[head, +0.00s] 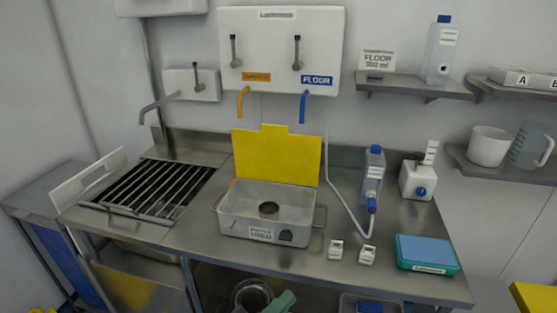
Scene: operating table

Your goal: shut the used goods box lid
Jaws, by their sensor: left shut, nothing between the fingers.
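The used goods box (228,226) is a clear-grey box with a "USED" label on its front, standing on the steel counter. Its yellow lid (275,153) stands upright along the back edge, so the box is open. A small dark round item (268,209) lies inside. My left gripper (42,310) shows only as small yellow tips at the bottom left edge, shut and empty, far from the box and lid. Most of it is cut off by the frame. My right gripper is not in view.
A slatted sink grate (150,190) lies left of the box. Right of it stand a blue-capped bottle (373,172), a white dispenser (417,182), two small white items (336,250) and a teal pad (426,252). Orange and blue spouts (304,106) hang above the lid.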

